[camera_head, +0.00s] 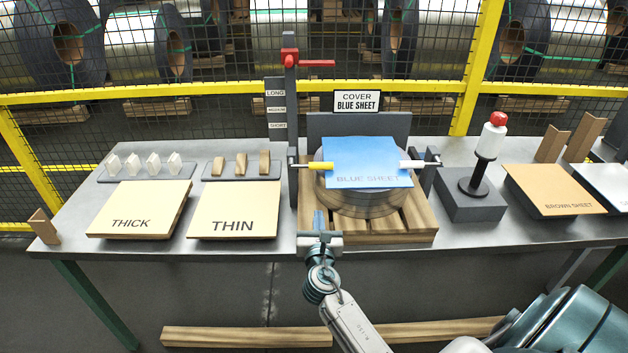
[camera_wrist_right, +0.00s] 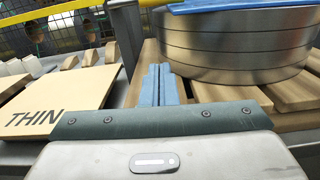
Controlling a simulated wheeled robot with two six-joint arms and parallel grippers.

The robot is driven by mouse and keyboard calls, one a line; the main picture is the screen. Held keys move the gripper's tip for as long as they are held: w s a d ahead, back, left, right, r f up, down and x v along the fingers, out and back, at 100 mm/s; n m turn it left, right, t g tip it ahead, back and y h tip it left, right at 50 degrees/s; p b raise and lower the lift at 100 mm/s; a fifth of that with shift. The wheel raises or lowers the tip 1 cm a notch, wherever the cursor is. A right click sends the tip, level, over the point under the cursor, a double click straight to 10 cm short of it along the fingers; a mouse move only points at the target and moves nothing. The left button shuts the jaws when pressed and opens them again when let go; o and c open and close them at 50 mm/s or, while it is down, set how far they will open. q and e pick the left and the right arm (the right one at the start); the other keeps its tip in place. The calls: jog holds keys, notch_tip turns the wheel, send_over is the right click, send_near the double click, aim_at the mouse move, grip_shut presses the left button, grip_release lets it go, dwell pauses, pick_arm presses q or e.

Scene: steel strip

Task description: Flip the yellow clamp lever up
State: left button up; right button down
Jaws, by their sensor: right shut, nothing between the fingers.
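The yellow clamp lever (camera_head: 320,165) lies about level at the left side of the blue sheet (camera_head: 362,175). It reaches inward over the sheet's left edge from a pivot on the left post. A white clamp lever (camera_head: 412,164) lies the same way on the right. The sheet covers the steel coil (camera_head: 372,203); its edge also shows in the wrist view (camera_wrist_right: 225,5). My right gripper (camera_head: 320,221) is shut and empty, in front of and below the yellow lever, apart from it. Its blue fingers are together in the wrist view (camera_wrist_right: 160,85), left of the coil. My left gripper is out of view.
The coil rests on a wooden pallet (camera_head: 400,236). A post with a red handle (camera_head: 290,90) rises behind left. THICK (camera_head: 140,208) and THIN (camera_head: 235,208) boards lie left. A red-topped stamp (camera_head: 487,150) and brown sheet (camera_head: 555,188) stand right.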

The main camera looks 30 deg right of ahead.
aim_at(310, 166)
jog(key=shift+w+a+n, duration=0.15)
jog(key=shift+w+n, duration=0.15)
jog(key=shift+w+r, duration=0.1)
jog(key=shift+w, duration=0.1)
jog(key=p+x, duration=0.1)
jog(key=x, duration=0.8)
jog(key=shift+w+d+r+p, duration=0.1)
jog(key=shift+w+d+p, duration=0.2)
notch_tip(310, 166, up, 2)
jog(key=shift+w+d+r+p, duration=0.1)
jog(key=shift+w+r+p, duration=0.15)
jog(key=shift+p, duration=0.75)
jog(key=shift+r+p, duration=0.35)
jog(key=shift+r, duration=0.35)
